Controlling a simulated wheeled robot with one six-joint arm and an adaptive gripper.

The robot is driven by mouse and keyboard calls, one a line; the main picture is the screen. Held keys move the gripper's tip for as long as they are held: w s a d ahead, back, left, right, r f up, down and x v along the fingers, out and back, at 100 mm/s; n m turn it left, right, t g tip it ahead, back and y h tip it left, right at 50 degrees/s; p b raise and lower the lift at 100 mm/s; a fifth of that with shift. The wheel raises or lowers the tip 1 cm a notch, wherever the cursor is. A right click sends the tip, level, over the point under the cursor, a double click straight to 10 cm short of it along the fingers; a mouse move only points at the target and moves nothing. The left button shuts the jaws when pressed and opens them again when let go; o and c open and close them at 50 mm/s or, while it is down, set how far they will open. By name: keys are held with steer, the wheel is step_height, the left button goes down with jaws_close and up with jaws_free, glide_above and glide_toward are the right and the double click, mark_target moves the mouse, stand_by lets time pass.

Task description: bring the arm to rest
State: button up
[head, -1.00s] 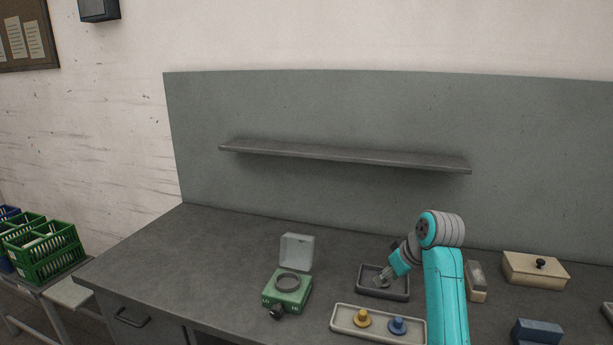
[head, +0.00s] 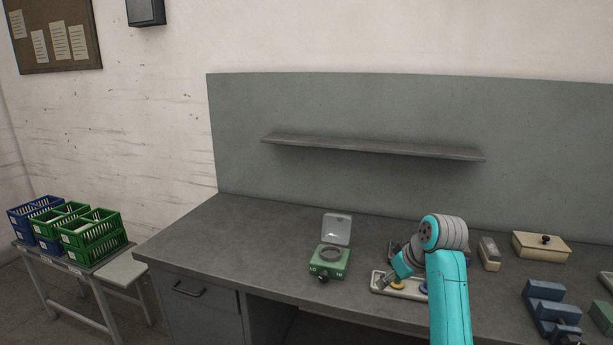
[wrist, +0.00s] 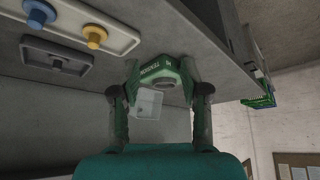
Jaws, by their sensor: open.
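Beyond the fingers stands the green device (wrist: 155,68) with a round ring and a raised clear lid. In the head view this green device (head: 328,265) stands on the bench, left of my gripper and apart from it.
The pale tray (head: 412,294) holds a yellow and a blue knobbed piece, partly hidden by my arm. A dark tray (wrist: 57,58) lies beside it. Crates (head: 92,240) stand far left. The bench's left part (head: 225,225) is clear.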

steer(key=s+a+f+m+t, duration=0.1)
steer(key=s+f, duration=0.4)
steer(key=f, duration=0.6)
steer(key=s+a+f+m+t, duration=0.1)
steer(key=s+f, duration=0.5)
steer(key=f, duration=0.5)
steer(key=s+f+m+t+h, duration=0.1)
steer(key=s+f, duration=0.3)
steer(key=s, duration=0.4)
steer(key=s+f+m+t+h, duration=0.1)
steer(key=s+f+t, duration=0.1)
steer(key=s+f, duration=0.35)
steer(key=s+r+m+t, duration=0.1)
steer(key=s+r, duration=0.1)
steer(key=s, duration=0.9)
steer(key=s+r+t, duration=0.1)
steer(key=s+r, duration=0.2)
steer(key=s, duration=0.8)
steer(key=s+a+r+t, duration=0.1)
steer(key=s+r+t, duration=0.1)
steer(key=s+r, duration=1.1)
steer(key=shift+s+r+h, duration=0.2)
steer(key=shift+s+h, duration=0.2)
steer(key=shift+s, duration=0.5)
